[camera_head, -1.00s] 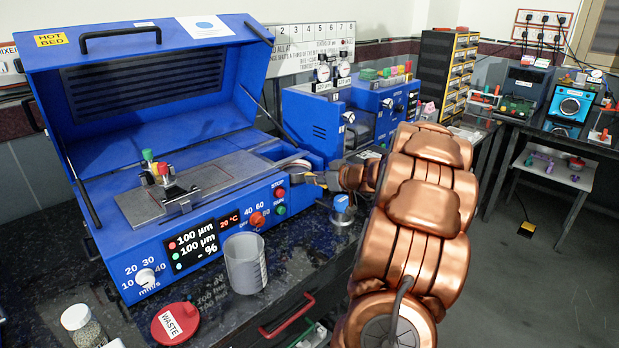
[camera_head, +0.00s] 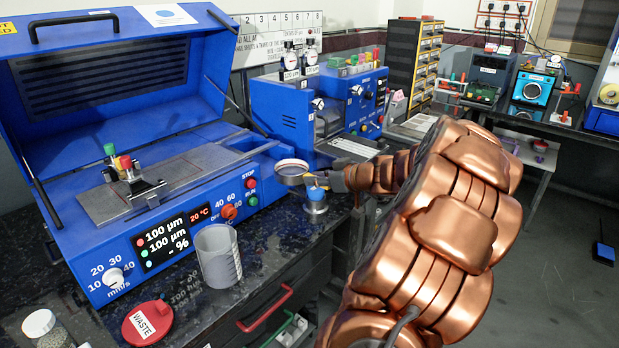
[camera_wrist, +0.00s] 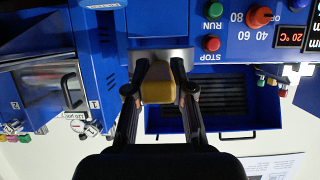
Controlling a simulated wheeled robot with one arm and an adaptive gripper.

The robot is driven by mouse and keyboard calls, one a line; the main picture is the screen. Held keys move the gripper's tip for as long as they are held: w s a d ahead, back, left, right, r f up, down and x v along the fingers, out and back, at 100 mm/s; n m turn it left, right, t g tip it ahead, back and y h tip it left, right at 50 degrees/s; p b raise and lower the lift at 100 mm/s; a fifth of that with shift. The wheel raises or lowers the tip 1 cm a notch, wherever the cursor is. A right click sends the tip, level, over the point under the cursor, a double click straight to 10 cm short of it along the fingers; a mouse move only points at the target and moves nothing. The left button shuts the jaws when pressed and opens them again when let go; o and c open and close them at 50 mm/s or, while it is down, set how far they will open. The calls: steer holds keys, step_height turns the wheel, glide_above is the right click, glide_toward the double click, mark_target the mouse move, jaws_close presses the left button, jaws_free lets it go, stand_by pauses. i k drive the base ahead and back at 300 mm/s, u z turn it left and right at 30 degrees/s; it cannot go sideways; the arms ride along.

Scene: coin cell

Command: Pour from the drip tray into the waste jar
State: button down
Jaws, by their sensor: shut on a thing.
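The drip tray (camera_head: 291,168) is a small round metal pan held level beside the right end of the blue coater. My gripper (camera_head: 338,181) is shut on its handle; the wrist view shows the fingertips (camera_wrist: 158,86) closed on a yellow-tan grip (camera_wrist: 157,88) with the grey tray (camera_wrist: 160,57) beyond. I cannot see the tray's contents clearly. The waste jar (camera_head: 218,258) is a clear, graduated, open beaker standing upright on the dark bench, left of and nearer than the tray. Its red lid marked WASTE (camera_head: 147,322) lies apart on the bench.
The blue coater (camera_head: 90,262) with raised lid stands behind the jar. A blue-topped metal pot (camera_head: 316,205) stands just under the tray. A white-capped vial (camera_head: 42,325) is at front left. Blue machines (camera_head: 285,112) stand behind. Bench between jar and pot is clear.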

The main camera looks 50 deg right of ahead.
mark_target(215, 245)
steer(key=z, duration=0.05)
steer(key=k, duration=1)
steer(key=u, duration=0.05)
